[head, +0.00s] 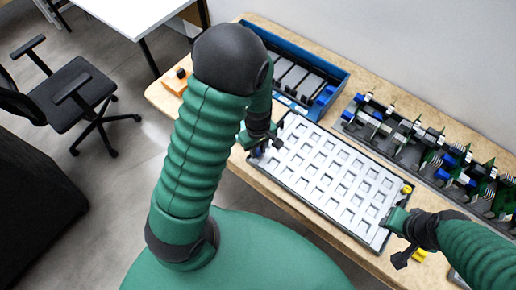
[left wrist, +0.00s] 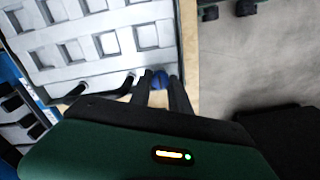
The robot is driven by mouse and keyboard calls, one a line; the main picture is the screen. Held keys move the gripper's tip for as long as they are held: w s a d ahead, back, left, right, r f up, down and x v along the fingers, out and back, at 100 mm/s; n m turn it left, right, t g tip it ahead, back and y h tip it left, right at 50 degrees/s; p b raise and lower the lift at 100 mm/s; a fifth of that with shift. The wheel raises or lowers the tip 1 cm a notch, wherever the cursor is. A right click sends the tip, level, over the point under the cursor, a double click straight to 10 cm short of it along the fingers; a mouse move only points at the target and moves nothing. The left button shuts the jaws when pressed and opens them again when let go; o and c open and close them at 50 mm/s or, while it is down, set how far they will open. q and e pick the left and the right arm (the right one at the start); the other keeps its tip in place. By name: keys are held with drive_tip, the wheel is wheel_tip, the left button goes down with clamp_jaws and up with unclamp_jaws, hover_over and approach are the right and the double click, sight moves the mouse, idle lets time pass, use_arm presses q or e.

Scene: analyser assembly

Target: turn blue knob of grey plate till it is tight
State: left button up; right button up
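The grey plate (head: 335,178), with rows of square recesses, lies on the wooden bench; part of it also shows in the left wrist view (left wrist: 70,72). The blue knob (left wrist: 160,79) sits at the plate's near left corner, mostly hidden behind my gripper in the head view. My left gripper (left wrist: 160,88) has its two dark fingers close on either side of the knob, with no clear gap, and seems shut on it. My right gripper (head: 393,222) is at the plate's right end; its fingertips are too small and dark to read.
A blue bin (head: 333,71) with grey parts stands behind the plate. A rack of green boards (head: 430,150) lies along the wall. An orange block (head: 176,80) is at the bench's left end. A yellow knob (head: 407,188) is at the plate's right. The bench edge is close to my left gripper.

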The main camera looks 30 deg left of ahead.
use_arm(q)
clamp_jaws()
